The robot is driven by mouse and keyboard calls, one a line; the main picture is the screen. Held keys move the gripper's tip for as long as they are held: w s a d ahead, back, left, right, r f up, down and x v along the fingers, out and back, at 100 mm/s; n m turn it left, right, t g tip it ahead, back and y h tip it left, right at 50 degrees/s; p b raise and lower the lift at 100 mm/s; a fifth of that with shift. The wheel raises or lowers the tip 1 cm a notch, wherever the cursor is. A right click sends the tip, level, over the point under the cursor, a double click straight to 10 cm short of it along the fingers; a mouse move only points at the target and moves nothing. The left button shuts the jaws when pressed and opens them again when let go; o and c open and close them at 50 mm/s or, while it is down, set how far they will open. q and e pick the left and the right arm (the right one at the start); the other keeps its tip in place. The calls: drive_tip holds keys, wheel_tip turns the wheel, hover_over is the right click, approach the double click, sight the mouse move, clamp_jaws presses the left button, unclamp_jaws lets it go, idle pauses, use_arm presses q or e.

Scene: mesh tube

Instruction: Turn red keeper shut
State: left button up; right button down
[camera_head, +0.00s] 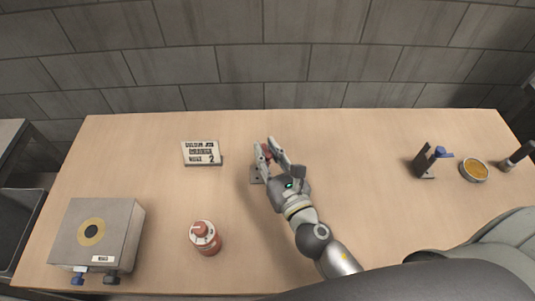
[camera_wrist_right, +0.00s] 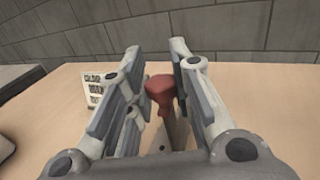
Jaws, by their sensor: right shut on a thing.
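The red keeper (camera_head: 266,152) is a small red piece at the middle of the table, largely hidden by my right gripper in the head view. In the right wrist view the red keeper (camera_wrist_right: 160,90) shows its rounded top between the fingers, above a pale upright part. A bit of grey base (camera_head: 256,175) shows beside the fingers in the head view. My right gripper (camera_head: 269,150) is around the keeper and shut on it; its fingers also show in the right wrist view (camera_wrist_right: 158,85).
A small lettered sign (camera_head: 202,152) lies left of the gripper. A grey box (camera_head: 115,222) with a yellow disc and a red-and-white bottle (camera_head: 205,238) stand at the front left. A black stand with a blue piece (camera_head: 425,162) and an orange-filled dish (camera_head: 474,170) stand at right.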

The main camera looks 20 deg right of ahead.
drive_tip(key=shift+m+h, duration=0.6)
drive_tip(key=shift+h, duration=0.3)
drive_tip(key=shift+h+b, duration=0.3)
drive_tip(key=c, duration=1.3)
unclamp_jaws()
drive_tip(key=shift+w, duration=0.1)
drive_tip(key=shift+o, duration=0.2)
drive_tip(key=s, duration=1.2)
drive_tip(key=shift+a, duration=0.2)
